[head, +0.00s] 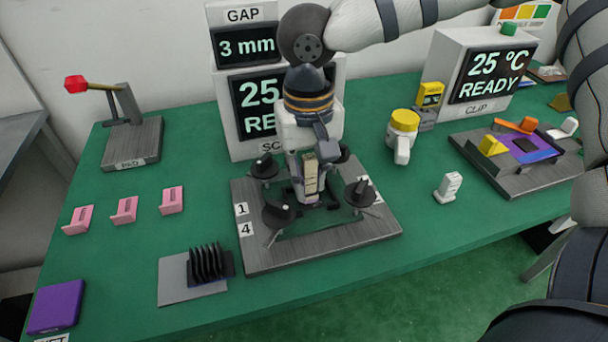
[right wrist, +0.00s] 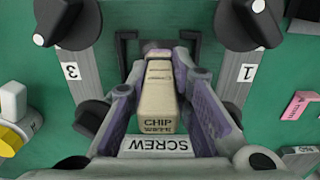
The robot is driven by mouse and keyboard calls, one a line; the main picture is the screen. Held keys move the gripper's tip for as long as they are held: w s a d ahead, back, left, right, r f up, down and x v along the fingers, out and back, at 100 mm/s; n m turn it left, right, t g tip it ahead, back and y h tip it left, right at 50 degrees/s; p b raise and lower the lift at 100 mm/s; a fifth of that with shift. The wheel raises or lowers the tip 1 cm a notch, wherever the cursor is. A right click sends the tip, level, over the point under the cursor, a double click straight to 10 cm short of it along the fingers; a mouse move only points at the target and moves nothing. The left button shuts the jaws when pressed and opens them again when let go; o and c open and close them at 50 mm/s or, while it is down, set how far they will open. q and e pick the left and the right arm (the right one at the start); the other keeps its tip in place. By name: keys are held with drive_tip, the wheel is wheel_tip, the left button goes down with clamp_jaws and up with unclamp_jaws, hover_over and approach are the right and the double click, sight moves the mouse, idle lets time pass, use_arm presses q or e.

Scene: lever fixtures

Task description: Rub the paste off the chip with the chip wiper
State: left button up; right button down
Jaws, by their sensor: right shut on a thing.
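My right gripper (head: 309,190) points down over the middle of the grey knob fixture (head: 270,257). It is shut on a beige block marked CHIP (right wrist: 157,98), which I take for the chip wiper; its smaller print is too blurred to read. The block stands between the purple-padded fingers, and in the head view its side (head: 311,176) shows between them. A small dark part (right wrist: 156,47) shows just beyond the block's far end; I cannot tell whether it is the chip or whether they touch. No paste can be made out. My left gripper is not in view.
Black knobs (head: 359,192) surround my right gripper closely. A yellow-topped bottle (head: 403,138) and a small white block (head: 448,187) stand to the right. A clip station (head: 520,180) is farther right. Pink pieces (head: 124,211) and a black finned part (head: 209,263) lie left.

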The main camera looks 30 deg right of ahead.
drive_tip(key=shift+s+d+f, duration=0.1)
drive_tip(key=shift+s+d, duration=0.35)
drive_tip(key=shift+d, duration=0.25)
drive_tip(key=shift+w+a, duration=0.2)
drive_tip(key=shift+a, duration=0.55)
drive_tip(key=shift+w+a, duration=0.15)
drive_tip(key=shift+a, duration=0.55)
drive_tip(key=shift+d, duration=0.8)
drive_tip(key=shift+r, duration=0.2)
wheel_tip(320, 180, up, 9)
drive_tip(key=shift+f, duration=0.1)
